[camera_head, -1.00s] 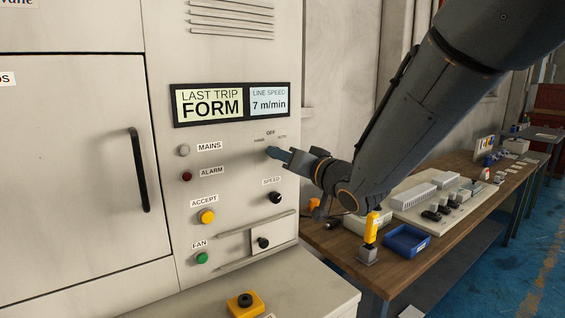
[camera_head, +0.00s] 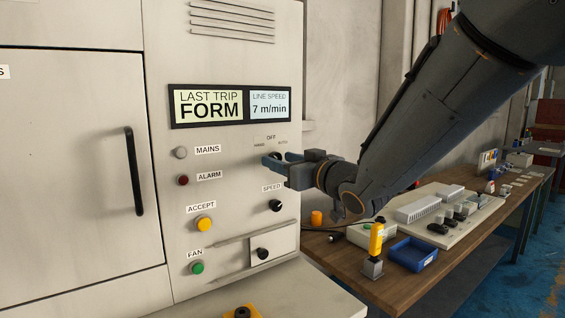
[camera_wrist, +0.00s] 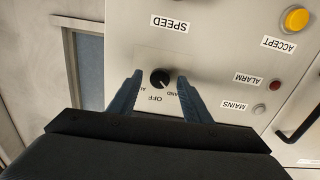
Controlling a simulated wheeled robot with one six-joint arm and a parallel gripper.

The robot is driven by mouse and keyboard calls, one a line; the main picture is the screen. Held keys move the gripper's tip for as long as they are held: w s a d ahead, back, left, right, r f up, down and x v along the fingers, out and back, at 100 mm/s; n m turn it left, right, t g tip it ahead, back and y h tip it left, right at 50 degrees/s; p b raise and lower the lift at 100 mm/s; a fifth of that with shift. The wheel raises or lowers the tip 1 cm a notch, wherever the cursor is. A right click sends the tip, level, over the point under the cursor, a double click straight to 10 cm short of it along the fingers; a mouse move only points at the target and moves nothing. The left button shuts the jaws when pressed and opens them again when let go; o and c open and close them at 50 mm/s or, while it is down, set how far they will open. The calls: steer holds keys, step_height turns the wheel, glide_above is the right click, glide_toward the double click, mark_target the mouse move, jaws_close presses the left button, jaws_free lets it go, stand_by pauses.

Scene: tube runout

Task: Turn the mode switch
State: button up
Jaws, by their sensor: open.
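The mode switch is a small black round knob (camera_wrist: 160,78) on the pale cabinet panel, with OFF, HAND and AUTO lettering around it. In the wrist view it sits between the two blue fingers of my gripper (camera_wrist: 157,88). The fingers are open, one on each side, with a visible gap between each finger and the knob. In the head view my gripper (camera_head: 275,161) is at the panel just below the OFF label (camera_head: 271,138), and its fingers largely hide the knob.
The speed knob (camera_head: 275,205) is just below my gripper. The mains lamp (camera_head: 181,152), alarm lamp (camera_head: 183,180), yellow accept button (camera_head: 204,223) and green fan button (camera_head: 197,268) line the panel's left. A wooden bench (camera_head: 398,287) with a blue tray (camera_head: 411,254) stands at right.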

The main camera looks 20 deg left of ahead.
steer(key=p+v, duration=0.1)
steer(key=v, duration=0.5)
stand_by(0.3)
steer(key=b+v, duration=0.1)
steer(key=v, duration=0.6)
steer(key=w+d+f+m+g+h, duration=0.2)
steer(key=d+f+m+h, duration=0.7)
steer(key=d+f, duration=1)
steer(key=s+d+f+g+h, duration=0.1)
steer(key=s+d+f+g, duration=0.2)
steer(key=s, duration=0.3)
steer(key=s+d+f+m+g+h, duration=0.1)
steer(key=s+d+f+g+h, duration=0.1)
steer(key=s+f, duration=0.3)
steer(key=s+d+f+g+h, duration=0.1)
steer(key=s+d+f+g, duration=0.2)
steer(key=s, duration=0.4)
steer(key=shift+s+d+f+g+h, duration=0.25)
steer(key=shift+d+f+g+h, duration=0.15)
steer(key=shift+f+g, duration=0.2)
